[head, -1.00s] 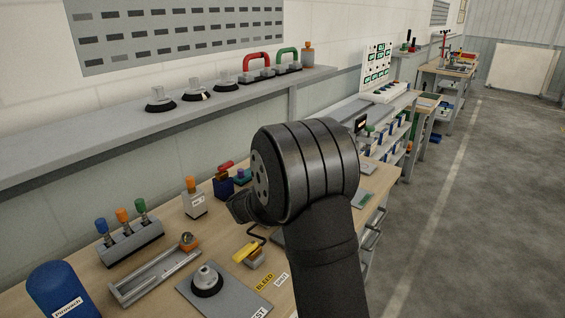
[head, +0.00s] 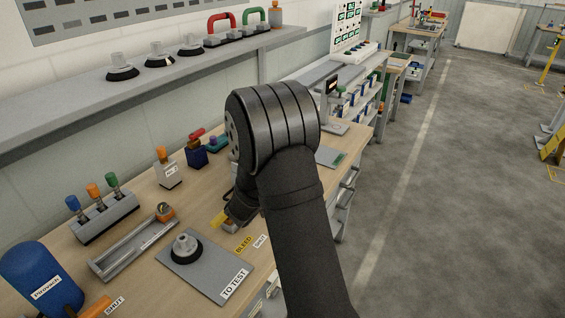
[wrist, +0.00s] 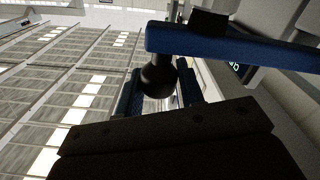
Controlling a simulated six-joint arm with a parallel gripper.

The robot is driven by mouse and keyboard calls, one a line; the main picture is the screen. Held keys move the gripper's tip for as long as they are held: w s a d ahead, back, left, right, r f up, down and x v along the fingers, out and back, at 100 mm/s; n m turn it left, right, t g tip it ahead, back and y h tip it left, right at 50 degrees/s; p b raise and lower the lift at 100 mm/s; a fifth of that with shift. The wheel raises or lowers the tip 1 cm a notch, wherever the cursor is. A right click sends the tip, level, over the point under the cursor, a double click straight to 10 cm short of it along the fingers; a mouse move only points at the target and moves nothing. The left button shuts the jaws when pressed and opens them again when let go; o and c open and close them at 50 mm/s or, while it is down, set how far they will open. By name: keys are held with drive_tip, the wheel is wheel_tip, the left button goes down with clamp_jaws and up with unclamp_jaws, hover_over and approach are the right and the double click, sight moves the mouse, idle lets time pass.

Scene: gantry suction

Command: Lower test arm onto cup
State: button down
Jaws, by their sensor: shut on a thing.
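A suction cup (head: 185,247), black below with a light grey fitting on top, sits on a grey plate (head: 205,275) labelled "TO TEST" in the head view. My gripper (head: 240,210) is to the right of and beyond the cup, partly hidden by my arm. In the wrist view my gripper (wrist: 159,92) is shut on a black ball knob (wrist: 157,78) between its blue-padded fingers. A blue bar (wrist: 235,48) runs beside the knob and may be the test arm; their join is unclear. I cannot make out the test arm in the head view.
A grey tray (head: 135,250), a rack of coloured knobs (head: 105,217) and a blue cylinder (head: 38,280) stand to the left. More suction cups (head: 157,58) stand on the shelf.

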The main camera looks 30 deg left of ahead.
drive_tip(key=shift+d+f, duration=0.3)
drive_tip(key=shift+f, duration=0.15)
drive_tip(key=c, duration=1)
unclamp_jaws()
drive_tip(key=shift+c, duration=0.2)
drive_tip(key=shift+a+r, duration=0.1)
drive_tip(key=shift+s, duration=0.25)
drive_tip(key=s, duration=1.7)
drive_tip(key=shift+w, duration=0.1)
drive_tip(key=w, duration=1.7)
drive_tip(key=shift+w+r, duration=0.1)
drive_tip(key=shift+w, duration=0.1)
drive_tip(key=shift+s, duration=0.1)
